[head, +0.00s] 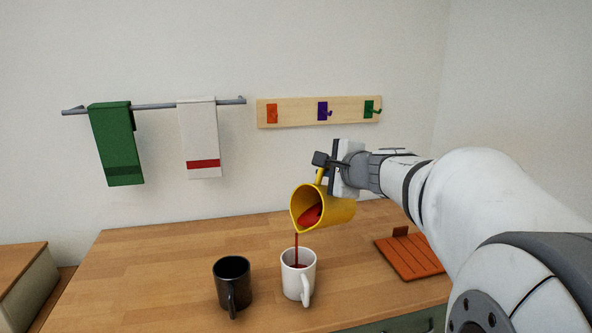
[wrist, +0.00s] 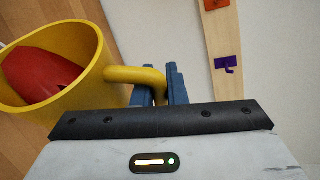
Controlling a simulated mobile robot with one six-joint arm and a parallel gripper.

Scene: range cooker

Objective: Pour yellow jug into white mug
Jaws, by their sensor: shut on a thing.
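The yellow jug (head: 338,209) is tilted to the left above the white mug (head: 291,283). Red liquid (head: 297,247) runs in a thin stream from its lip down into the mug, and red shows inside the mug. My gripper (head: 322,165) is shut on the jug's handle. In the wrist view, the blue fingers (wrist: 161,86) are on the yellow handle (wrist: 128,74), and red liquid (wrist: 40,76) lies inside the jug. The white mug stands upright on the wooden counter, its handle toward the front.
A black mug (head: 232,283) stands just left of the white mug. An orange slatted board (head: 410,259) lies at the right. A rail with green (head: 116,145) and white towels (head: 199,135) and a hook board (head: 292,113) hang on the wall. The counter's left is clear.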

